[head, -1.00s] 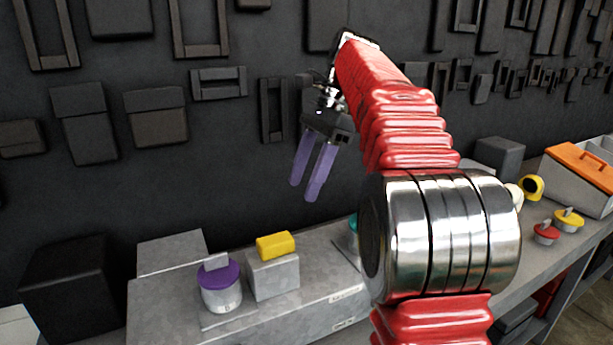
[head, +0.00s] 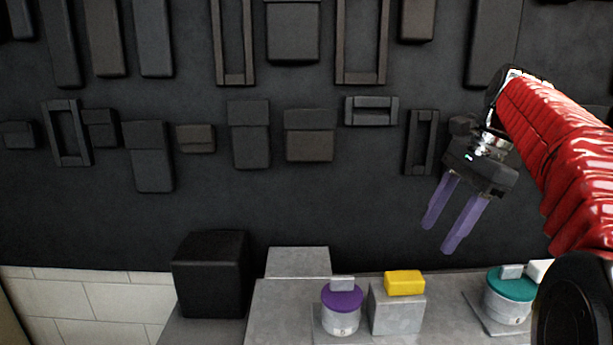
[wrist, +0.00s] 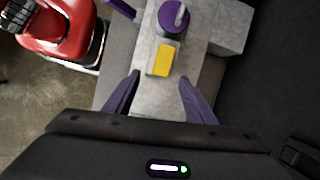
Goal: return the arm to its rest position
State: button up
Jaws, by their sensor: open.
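My gripper (head: 454,216) is at the right in the head view, raised above the bench on my red arm. Its two purple fingers are apart, with nothing between them, and point down and to the left. In the wrist view, the fingers (wrist: 155,92) stand apart over the grey bench. The yellow block (wrist: 163,61) lies beyond the fingertips there, apart from them. Part of the arm is cut off by the right edge of the head view.
On the bench (head: 285,300) stand a purple-lidded pot (head: 341,312), a grey block (head: 396,312) with the yellow block on top, and a teal-lidded pot (head: 508,301). A black box (head: 211,273) stands at left. A dark wall (head: 300,205) with raised shapes rises behind.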

jog(key=s+a+f+n+t+h, duration=0.2)
jog(key=s+a+f+n, duration=0.3)
jog(key=s+f+n, duration=0.3)
jog(key=s+a+f+n+t+h, duration=0.1)
jog(key=s+a+f+n+t, duration=0.2)
jog(key=s+a+f+n, duration=0.2)
jog(key=s+f+n, duration=0.3)
jog(key=s+f, duration=0.2)
jog(key=s, duration=0.1)
jog(key=shift+s+f+h, duration=0.4)
